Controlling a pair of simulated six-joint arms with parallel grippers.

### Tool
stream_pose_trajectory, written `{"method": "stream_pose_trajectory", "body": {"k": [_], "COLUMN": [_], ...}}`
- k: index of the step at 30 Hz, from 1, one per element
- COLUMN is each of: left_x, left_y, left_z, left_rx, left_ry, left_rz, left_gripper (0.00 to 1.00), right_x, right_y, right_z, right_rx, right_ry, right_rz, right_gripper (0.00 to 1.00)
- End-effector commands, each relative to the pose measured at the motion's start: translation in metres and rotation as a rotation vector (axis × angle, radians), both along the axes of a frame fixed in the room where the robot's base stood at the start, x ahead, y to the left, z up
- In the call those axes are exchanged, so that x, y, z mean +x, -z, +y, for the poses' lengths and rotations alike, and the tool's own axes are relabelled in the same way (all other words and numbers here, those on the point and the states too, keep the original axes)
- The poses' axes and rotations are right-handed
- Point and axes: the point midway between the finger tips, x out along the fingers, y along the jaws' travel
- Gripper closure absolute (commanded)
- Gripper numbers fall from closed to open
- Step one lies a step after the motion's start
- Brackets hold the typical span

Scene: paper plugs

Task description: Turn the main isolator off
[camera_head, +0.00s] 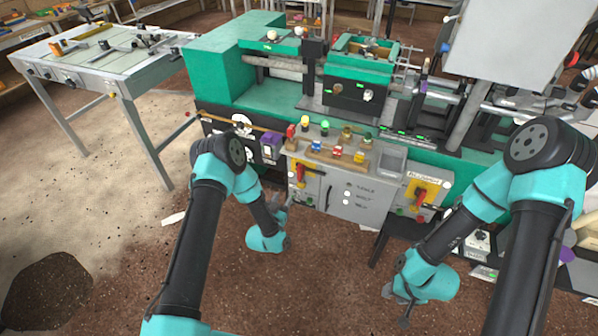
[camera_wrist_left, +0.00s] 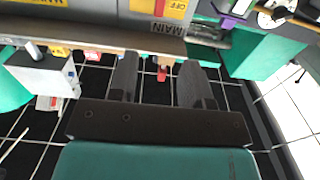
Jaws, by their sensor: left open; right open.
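A red rotary handle on a yellow plate (camera_head: 299,172) is on the left of the grey front panel in the head view. A similar red and yellow switch (camera_head: 421,194) is on the right. In the left wrist view, a yellow plate marked OFF (camera_wrist_left: 172,8) sits above an upside-down MAIN label (camera_wrist_left: 166,28); I cannot tell its handle's position. My left gripper (camera_head: 280,208) is open below and left of the left switch, apart from it. Its fingers (camera_wrist_left: 158,80) are empty in the wrist view. My right gripper (camera_head: 398,296) is open, low in front of the machine.
A metal table (camera_head: 110,62) stands at the left. The floor in front is open.

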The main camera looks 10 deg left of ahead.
Motion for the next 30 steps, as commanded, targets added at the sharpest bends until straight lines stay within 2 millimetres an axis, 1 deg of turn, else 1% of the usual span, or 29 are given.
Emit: {"method": "stream_pose_trajectory", "body": {"k": [8, 14, 17, 30], "left_x": [0.001, 0.014, 0.027, 0.098], "left_y": [0.000, 0.000, 0.000, 0.000], "left_z": [0.000, -0.003, -0.006, -0.022], "left_rx": [-0.001, 0.000, 0.000, 0.000], "left_ry": [0.000, 0.001, 0.001, 0.000], "left_rz": [0.002, 0.001, 0.001, 0.001], "left_gripper": [0.55, 0.55, 0.55, 0.55], "right_x": [0.000, 0.000, 0.000, 0.000], "right_y": [0.000, 0.000, 0.000, 0.000], "right_z": [0.000, 0.000, 0.000, 0.000], "right_rx": [0.000, 0.000, 0.000, 0.000], "right_ry": [0.000, 0.000, 0.000, 0.000], "right_rz": [0.000, 0.000, 0.000, 0.000], "right_gripper": [0.57, 0.57, 0.57, 0.57]}}
